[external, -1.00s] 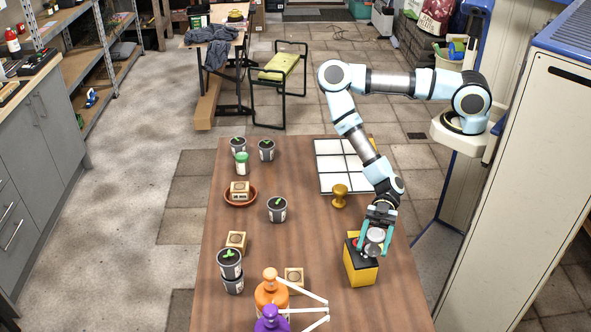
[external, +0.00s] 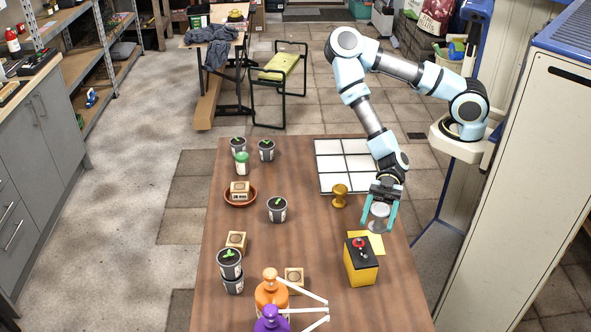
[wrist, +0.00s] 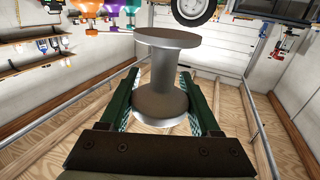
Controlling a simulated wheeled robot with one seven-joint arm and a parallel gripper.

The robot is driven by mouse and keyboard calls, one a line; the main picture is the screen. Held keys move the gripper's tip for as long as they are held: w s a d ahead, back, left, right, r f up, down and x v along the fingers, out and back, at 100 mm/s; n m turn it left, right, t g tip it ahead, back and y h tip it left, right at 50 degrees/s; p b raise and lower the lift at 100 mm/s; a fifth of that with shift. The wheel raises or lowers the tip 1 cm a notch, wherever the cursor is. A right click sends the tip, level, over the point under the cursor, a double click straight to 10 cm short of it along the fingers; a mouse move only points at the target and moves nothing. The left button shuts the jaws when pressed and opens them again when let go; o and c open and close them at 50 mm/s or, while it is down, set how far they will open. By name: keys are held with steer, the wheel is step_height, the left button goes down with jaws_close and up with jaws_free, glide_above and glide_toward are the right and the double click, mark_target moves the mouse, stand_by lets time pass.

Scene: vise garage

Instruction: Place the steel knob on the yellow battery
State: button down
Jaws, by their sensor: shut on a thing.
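The steel knob (external: 379,212) is a grey spool-like piece with a wide disc at each end; it fills the middle of the wrist view (wrist: 166,68). My gripper (external: 380,217) is shut on it, with a green finger on each side in the wrist view (wrist: 163,105). The yellow battery (external: 361,270) is a yellow box with a black top and red parts on it. It stands on the table nearer the camera than my gripper. The knob appears above and behind the battery, apart from it; its exact height is unclear.
A flat yellow piece (external: 375,242) lies just behind the battery. A brass knob (external: 340,195) stands to the left, near a white grid panel (external: 342,160). Orange (external: 271,293) and purple (external: 271,321) bottles stand at front left. The table's right front is clear.

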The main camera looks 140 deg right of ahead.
steer(key=r, duration=0.2)
steer(key=n+g+y, duration=0.4)
steer(key=y, duration=0.2)
glide_above(364, 257)
step_height(364, 257, down, 8)
steer(key=shift+r+p, duration=0.15)
steer(key=shift+p, duration=0.2)
steer(key=shift+f, duration=0.35)
steer(key=shift+f+b, duration=0.35)
steer(key=shift+b, duration=0.05)
steer(key=shift+f+b, duration=0.25)
steer(key=shift+b, duration=0.1)
steer(key=shift+c, duration=0.6)
jaws_free()
